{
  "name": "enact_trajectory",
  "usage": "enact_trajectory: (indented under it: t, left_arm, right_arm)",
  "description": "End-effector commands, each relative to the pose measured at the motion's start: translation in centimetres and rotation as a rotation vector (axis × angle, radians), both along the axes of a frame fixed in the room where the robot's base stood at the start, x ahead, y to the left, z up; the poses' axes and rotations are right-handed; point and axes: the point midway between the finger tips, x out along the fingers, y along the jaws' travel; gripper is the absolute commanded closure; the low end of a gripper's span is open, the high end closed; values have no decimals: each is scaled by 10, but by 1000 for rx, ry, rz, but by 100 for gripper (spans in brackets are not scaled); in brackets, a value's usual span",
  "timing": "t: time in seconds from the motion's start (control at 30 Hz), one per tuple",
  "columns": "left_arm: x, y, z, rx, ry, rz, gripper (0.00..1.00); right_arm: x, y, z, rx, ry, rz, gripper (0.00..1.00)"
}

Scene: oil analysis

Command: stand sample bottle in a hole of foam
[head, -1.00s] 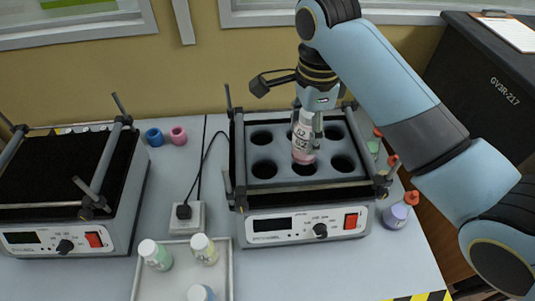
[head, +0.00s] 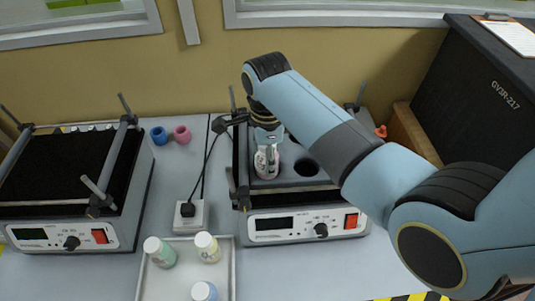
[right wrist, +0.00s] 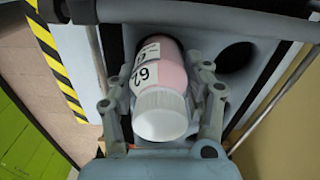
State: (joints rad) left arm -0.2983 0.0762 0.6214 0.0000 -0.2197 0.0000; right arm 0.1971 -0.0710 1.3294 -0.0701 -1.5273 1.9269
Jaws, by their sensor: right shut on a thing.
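The sample bottle (head: 266,166) has a white cap, pinkish contents and a label with black print. It also shows in the right wrist view (right wrist: 160,100), cap toward the camera. My right gripper (head: 267,149) is shut on the bottle, with one finger on each side of it in the right wrist view (right wrist: 165,100). The grey foam block (head: 289,181) with round holes sits in the right-hand shaker. The bottle is at the foam's front left hole; I cannot tell how deep its lower end is. My arm hides much of the foam. My left gripper is not in view.
A tray (head: 226,252) with several capped bottles stands at the front. A second shaker (head: 60,180) is at the left. Blue (head: 158,135) and pink (head: 181,134) rings lie behind the tray. Dark rods and clamps (head: 235,150) border the foam.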

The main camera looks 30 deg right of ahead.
Motion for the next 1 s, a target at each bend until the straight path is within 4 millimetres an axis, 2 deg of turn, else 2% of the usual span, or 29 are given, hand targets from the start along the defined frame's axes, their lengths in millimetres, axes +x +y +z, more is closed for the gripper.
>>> enact_trajectory:
  t: [0.1,0.13,0.3,0.53,0.67,0.77,1.0]
  left_arm:
    - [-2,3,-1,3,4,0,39]
    - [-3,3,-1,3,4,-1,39]
    - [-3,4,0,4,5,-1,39]
    - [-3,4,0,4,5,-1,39]
    - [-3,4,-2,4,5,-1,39]
    - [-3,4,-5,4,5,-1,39]
    - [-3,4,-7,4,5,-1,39]
  right_arm:
    - [0,0,-2,0,0,0,88]
    - [0,0,-2,0,1,0,45]
    - [0,0,-2,0,1,0,26]
    - [0,0,-1,0,0,0,26]
    - [1,0,7,1,-1,0,26]
    - [1,0,23,1,-5,0,26]
    - [1,0,79,0,-5,0,26]
